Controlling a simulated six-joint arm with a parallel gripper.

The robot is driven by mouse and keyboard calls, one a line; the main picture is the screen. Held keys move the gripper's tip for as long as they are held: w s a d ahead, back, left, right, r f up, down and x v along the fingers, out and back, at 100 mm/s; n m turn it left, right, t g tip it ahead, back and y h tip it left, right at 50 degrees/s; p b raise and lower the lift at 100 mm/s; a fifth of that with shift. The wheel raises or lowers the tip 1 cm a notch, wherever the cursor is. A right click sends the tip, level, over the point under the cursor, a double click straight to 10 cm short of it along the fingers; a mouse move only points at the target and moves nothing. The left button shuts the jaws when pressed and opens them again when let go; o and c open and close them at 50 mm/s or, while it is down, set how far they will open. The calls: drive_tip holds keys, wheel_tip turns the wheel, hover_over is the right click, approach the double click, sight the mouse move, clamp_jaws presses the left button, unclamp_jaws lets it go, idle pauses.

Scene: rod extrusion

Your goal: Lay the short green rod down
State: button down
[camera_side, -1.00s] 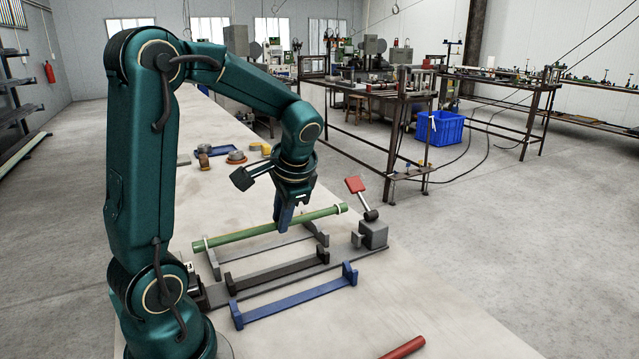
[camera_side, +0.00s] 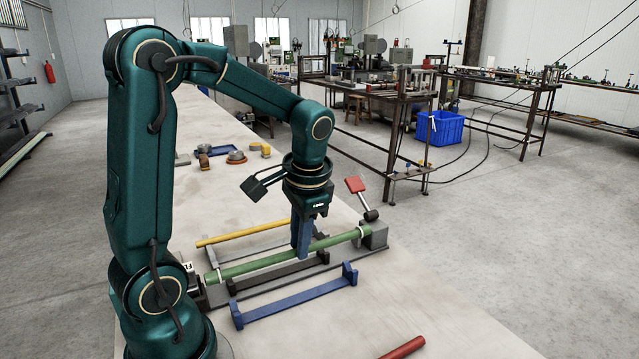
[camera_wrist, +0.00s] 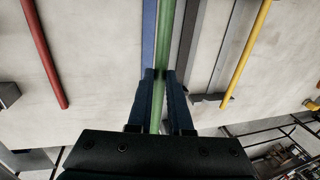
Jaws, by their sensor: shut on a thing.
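My gripper (camera_side: 302,256) is shut on the green rod (camera_side: 250,266), gripping it right of its middle. The rod has a pale band near each end and slants slightly, its right end higher in the side view. It is over or just behind the dark rack (camera_side: 280,273); I cannot tell whether it touches it. Its right end is beside the grey block (camera_side: 374,237) with the red-padded lever (camera_side: 356,185). In the wrist view the green rod (camera_wrist: 164,40) runs between my gripper's blue fingers (camera_wrist: 160,74), with a blue bar on its left and a dark bar on its right.
A yellow rod (camera_side: 238,235) lies behind the green one, near the grey rack. An empty blue rack (camera_side: 290,301) stands in front. A red rod (camera_side: 403,347) lies at the near table edge. Small parts (camera_side: 236,157) sit further back; bench between is clear.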

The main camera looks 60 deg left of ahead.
drive_tip(key=shift+d+x, duration=0.25)
drive_tip(key=shift+x, duration=0.9)
drive_tip(key=shift+d+x, duration=0.25)
drive_tip(key=shift+x, duration=0.9)
drive_tip(key=shift+d+x, duration=0.3)
drive_tip(key=shift+x, duration=0.85)
drive_tip(key=shift+f, duration=0.2)
drive_tip(key=c, duration=0.8)
unclamp_jaws()
drive_tip(key=shift+o, duration=0.2)
drive_tip(key=shift+v, duration=2.65)
